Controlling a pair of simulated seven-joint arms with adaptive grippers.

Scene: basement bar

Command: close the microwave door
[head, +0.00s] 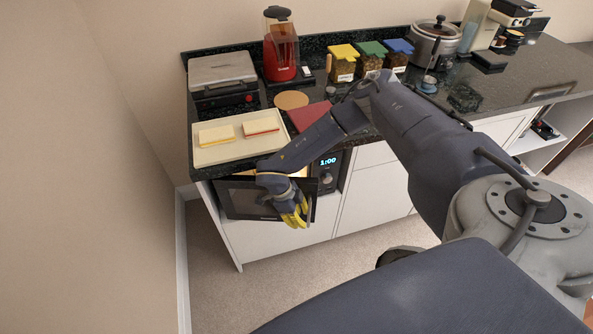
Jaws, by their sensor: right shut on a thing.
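The microwave (328,177) sits in a bay under the counter, with a lit clock reading 1:00 on its panel. Its dark door (243,201) stands partly open, swung outward. Warm light from the inside shows above the door. My right gripper (297,216), with yellow fingers, is at the door's right, free edge and is shut on it. My wrist and forearm hide part of the door and the opening. My left gripper is not in view.
On the counter above are a tray (209,156) with two sponge-like blocks, a grill (222,74), a red blender (281,50), several lidded jars and a slow cooker (434,42). A wall (110,180) stands close on the left. The carpet (225,300) in front looks clear.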

